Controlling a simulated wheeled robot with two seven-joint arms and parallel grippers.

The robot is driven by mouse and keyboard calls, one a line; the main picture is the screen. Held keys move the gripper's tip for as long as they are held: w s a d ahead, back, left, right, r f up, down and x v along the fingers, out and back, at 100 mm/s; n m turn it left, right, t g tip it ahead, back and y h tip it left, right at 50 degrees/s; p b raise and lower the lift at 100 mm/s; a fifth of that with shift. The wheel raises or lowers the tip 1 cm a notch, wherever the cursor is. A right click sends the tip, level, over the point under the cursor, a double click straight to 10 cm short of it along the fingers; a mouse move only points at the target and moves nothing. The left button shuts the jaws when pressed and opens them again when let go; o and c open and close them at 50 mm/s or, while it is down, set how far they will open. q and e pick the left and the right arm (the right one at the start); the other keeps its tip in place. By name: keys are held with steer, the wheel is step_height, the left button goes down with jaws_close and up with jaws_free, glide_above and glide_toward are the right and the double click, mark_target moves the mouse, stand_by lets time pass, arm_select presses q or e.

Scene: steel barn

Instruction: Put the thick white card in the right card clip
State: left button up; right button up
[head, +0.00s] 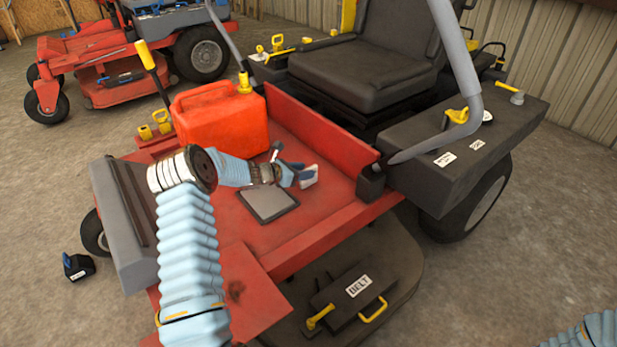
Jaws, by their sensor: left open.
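My left gripper (304,176) is open and low over the red floor deck of the near mower, beside a dark grey flat pad (268,204). A small pale patch shows at its fingertips; I cannot tell whether it is a card or part of the fingers. Small white labels lie on the black right fender, one at its near side (445,159) and one farther back (477,145). I cannot make out which thing is the thick white card or the right card clip. My right gripper is out of view; only a piece of my right arm shows at the bottom right.
A red fuel can (220,122) stands on the deck behind my left arm. A black seat (365,50) and a grey lever (455,70) rise behind. A black BELT cover (352,295) with yellow handles lies in front. A small black object (77,266) is on the floor at left.

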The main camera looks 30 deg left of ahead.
arm_select(q)
jaws_close()
steer(key=shift+r, duration=0.1)
